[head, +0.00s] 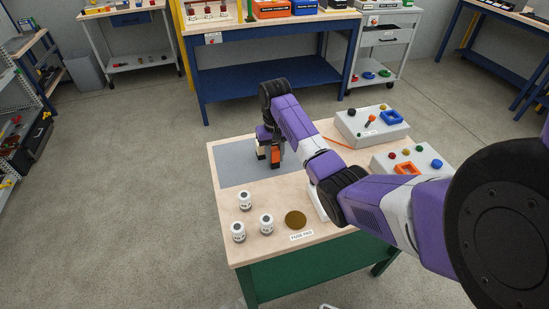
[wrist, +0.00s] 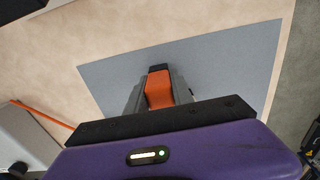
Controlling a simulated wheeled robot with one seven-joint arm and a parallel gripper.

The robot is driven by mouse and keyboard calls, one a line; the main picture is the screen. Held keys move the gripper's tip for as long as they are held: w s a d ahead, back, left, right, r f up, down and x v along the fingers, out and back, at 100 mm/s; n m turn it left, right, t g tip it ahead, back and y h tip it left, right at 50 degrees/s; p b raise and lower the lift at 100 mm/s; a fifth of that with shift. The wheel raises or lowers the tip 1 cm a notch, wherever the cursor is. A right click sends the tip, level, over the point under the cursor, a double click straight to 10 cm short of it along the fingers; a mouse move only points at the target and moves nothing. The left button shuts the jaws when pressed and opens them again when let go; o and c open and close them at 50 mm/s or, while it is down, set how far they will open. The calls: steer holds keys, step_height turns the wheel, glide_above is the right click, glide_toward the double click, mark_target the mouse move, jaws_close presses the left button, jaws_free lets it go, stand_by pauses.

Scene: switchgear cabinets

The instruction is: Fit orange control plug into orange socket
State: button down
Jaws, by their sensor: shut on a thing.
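The orange control plug (wrist: 158,92), orange with a dark end, sits between the two grey fingers of my gripper (wrist: 160,100) in the wrist view. My gripper (head: 269,160) is shut on it over the grey mat (head: 232,172) at the table's left back in the head view. The plug (head: 275,157) shows there as a small orange block. I cannot tell whether it touches the mat. The orange socket (head: 407,168) is a square orange frame on the front grey box at the table's right, well apart from the plug.
A second grey box (head: 370,130) with a blue square frame (head: 392,117) stands behind the socket's box (head: 437,172). Several white cylinders (head: 266,224) and a brass disc (head: 295,220) occupy the table's front left. My arm crosses above the table's right side.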

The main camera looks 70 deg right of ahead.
steer(key=shift+r, duration=0.15)
steer(key=shift+w+r, duration=0.1)
steer(key=shift+r, duration=0.5)
step_height(320, 180, up, 11)
steer(key=p, duration=0.5)
steer(key=shift+f, duration=0.15)
steer(key=shift+d+r+b, duration=0.25)
steer(key=shift+r+b, duration=0.05)
steer(key=shift+r, duration=0.2)
step_height(320, 180, up, 7)
steer(key=shift+a, duration=0.25)
steer(key=shift+f, duration=0.15)
